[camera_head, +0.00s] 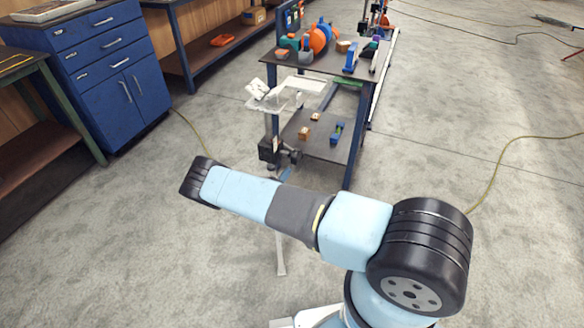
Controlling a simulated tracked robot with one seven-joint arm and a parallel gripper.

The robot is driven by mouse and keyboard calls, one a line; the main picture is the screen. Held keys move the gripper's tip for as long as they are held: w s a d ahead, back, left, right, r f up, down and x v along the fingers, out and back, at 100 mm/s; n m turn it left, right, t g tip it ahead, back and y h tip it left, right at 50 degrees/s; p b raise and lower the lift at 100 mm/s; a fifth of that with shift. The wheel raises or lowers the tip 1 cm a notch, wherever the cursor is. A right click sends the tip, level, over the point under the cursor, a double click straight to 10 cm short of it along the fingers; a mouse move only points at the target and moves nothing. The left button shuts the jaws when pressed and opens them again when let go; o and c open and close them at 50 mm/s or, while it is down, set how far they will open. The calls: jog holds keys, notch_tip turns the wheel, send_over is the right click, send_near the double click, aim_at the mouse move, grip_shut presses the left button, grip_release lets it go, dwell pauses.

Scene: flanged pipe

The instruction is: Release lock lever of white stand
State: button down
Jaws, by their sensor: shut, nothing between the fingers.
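A white stand shows behind my arm. Its pale foot (281,258) reaches the floor below the arm, and my arm hides much of its middle. A dark gripper-like part, which I take for my gripper (271,151), shows just beyond the arm, in front of the workbench. It looks shut and empty; its fingertips are too small to make out. I cannot make out the lock lever, or whether the gripper touches the stand.
A dark workbench (334,64) with an orange round item (320,38) and several small parts stands behind. Its lower shelf (318,143) holds small blocks. White pieces (275,96) show at its left side. A blue cabinet (105,72) stands left. Floor at right is mostly clear, with a yellow cable (492,175).

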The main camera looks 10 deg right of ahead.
jog(key=v, duration=0.8)
jog(key=shift+s+f, duration=0.1)
